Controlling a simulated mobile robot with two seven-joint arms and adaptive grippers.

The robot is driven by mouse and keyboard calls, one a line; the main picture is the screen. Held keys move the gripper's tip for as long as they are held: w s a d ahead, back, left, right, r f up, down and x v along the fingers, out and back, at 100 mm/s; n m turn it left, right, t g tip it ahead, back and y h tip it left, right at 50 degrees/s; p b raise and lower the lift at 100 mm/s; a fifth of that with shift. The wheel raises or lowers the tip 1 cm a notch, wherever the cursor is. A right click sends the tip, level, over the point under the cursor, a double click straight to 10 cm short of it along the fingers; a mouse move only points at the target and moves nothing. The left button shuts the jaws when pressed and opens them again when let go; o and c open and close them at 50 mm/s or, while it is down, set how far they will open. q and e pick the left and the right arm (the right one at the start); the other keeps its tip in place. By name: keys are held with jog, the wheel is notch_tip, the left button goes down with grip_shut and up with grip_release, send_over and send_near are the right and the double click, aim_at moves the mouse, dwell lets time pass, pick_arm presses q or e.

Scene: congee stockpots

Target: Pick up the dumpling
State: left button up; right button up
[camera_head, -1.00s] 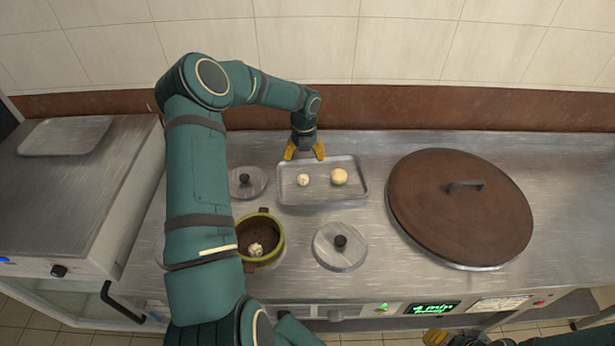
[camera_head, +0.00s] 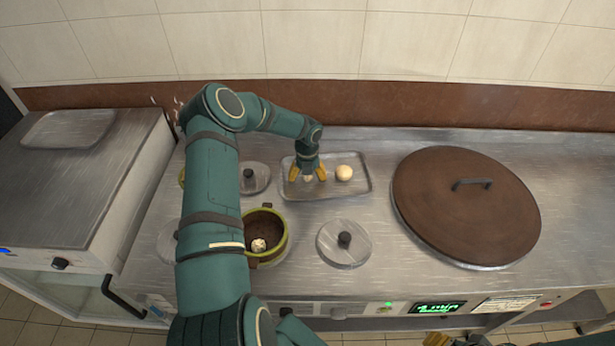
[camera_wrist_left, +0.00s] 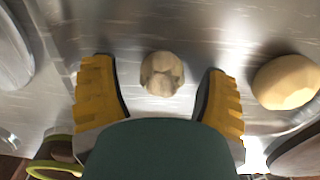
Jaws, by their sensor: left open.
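A small pale dumpling (camera_wrist_left: 162,73) lies on the metal tray (camera_head: 357,191); in the head view only a bit of it shows between the fingers. My left gripper (camera_head: 308,176) is open, pointing down over the tray's left part. In the left wrist view its yellow fingers (camera_wrist_left: 160,92) stand on either side of the dumpling, apart from it. A larger round bun (camera_head: 344,173) lies on the tray to the right, outside the fingers; it also shows in the left wrist view (camera_wrist_left: 287,82). Another dumpling (camera_head: 259,245) sits inside the green-rimmed pot (camera_head: 280,232).
Two pot lids with black knobs lie on the counter, one (camera_head: 345,243) in front of the tray and one (camera_head: 254,178) to its left. A large brown lid (camera_head: 465,205) covers a stockpot at right. A brown backsplash (camera_head: 420,109) runs behind.

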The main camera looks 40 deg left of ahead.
pick_arm(q)
jog(key=c, duration=1)
jog(key=shift+r, duration=0.1)
